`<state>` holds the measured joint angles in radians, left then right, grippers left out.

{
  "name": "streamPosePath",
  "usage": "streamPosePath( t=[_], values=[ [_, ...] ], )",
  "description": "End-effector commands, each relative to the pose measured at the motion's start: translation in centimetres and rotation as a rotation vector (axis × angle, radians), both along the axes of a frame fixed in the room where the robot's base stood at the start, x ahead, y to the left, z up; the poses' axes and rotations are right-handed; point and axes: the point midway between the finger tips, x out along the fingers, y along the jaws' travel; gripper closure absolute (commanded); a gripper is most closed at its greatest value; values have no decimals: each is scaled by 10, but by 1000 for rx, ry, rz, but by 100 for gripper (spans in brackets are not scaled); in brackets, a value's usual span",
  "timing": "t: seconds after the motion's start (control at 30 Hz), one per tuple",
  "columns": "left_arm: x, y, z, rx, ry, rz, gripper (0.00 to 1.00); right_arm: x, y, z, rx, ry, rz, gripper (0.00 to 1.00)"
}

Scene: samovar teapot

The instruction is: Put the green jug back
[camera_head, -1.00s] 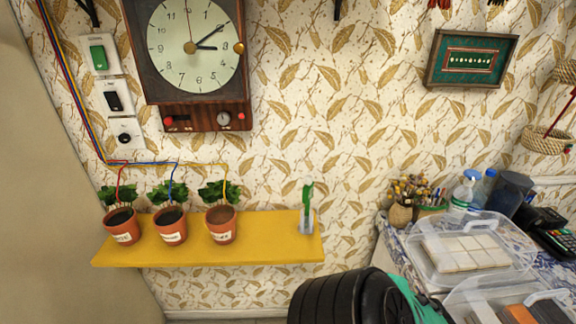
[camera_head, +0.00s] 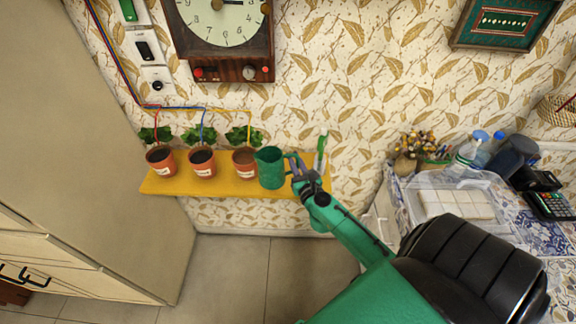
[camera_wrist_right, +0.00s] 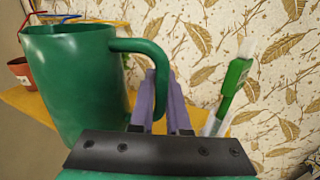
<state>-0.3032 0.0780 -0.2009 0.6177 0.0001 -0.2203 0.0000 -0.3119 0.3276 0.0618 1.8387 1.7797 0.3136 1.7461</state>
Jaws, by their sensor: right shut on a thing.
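The green jug (camera_head: 270,168) is upright at the right part of the yellow shelf (camera_head: 222,186), just right of the potted plants. From the head view I cannot tell whether its base touches the shelf. My right gripper (camera_head: 293,166) is shut on the jug's handle, to the right of its body. In the right wrist view the jug (camera_wrist_right: 75,80) fills the left side, and its curved handle reaches the purple fingers of the gripper (camera_wrist_right: 160,95). My left gripper is not in view.
Three terracotta pots (camera_head: 202,163) with plants stand left of the jug. A green-and-white upright item (camera_head: 321,152) stands close behind the gripper at the shelf's right end. A table with a clear container (camera_head: 455,200) is at the right.

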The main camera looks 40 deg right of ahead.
Motion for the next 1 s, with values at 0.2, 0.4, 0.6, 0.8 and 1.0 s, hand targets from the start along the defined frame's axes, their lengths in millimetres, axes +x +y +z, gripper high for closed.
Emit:
streamPosePath(
  t=[0.2, 0.4, 0.6, 0.8, 1.0],
  values=[
    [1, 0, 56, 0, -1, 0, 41, 32, -63, 70, 2, -5, -107, 100],
    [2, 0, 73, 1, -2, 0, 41, 43, -91, 93, -1, 0, -155, 100],
    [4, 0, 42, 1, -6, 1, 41, 44, -93, 60, -1, 0, -160, 100],
    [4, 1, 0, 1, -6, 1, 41, 44, -93, 20, -3, -1, -159, 100],
    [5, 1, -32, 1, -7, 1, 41, 44, -94, -9, -4, 1, -160, 100]
  ],
)
